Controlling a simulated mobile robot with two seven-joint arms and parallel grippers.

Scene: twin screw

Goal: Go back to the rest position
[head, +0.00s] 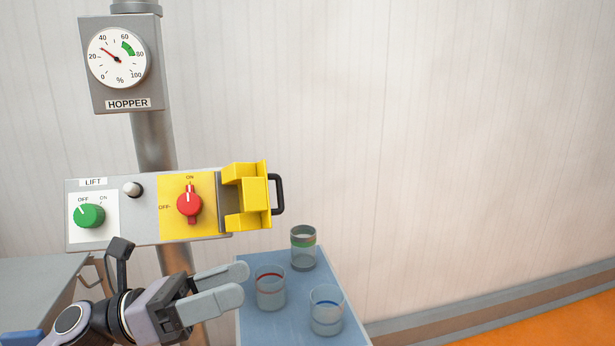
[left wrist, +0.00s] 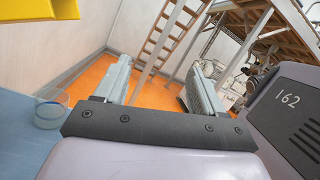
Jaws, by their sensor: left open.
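My left gripper (head: 240,284) is in front of and below the control panel (head: 147,217) in the head view. Its fingers are apart with nothing between them, which also shows in the left wrist view (left wrist: 155,88). On the panel, the green LIFT knob (head: 89,215) sits at the left and the red knob (head: 189,203) points up to ON on a yellow plate. A yellow guard (head: 247,197) with a black handle stands swung out at the panel's right end. My right gripper is in neither view.
A blue table (head: 282,326) below the panel bears three glass jars with green (head: 303,248), red (head: 270,288) and blue (head: 326,311) bands. The red-banded jar is close to my left fingertips in the picture. A HOPPER gauge (head: 118,58) hangs on the post. Right of the table looks clear.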

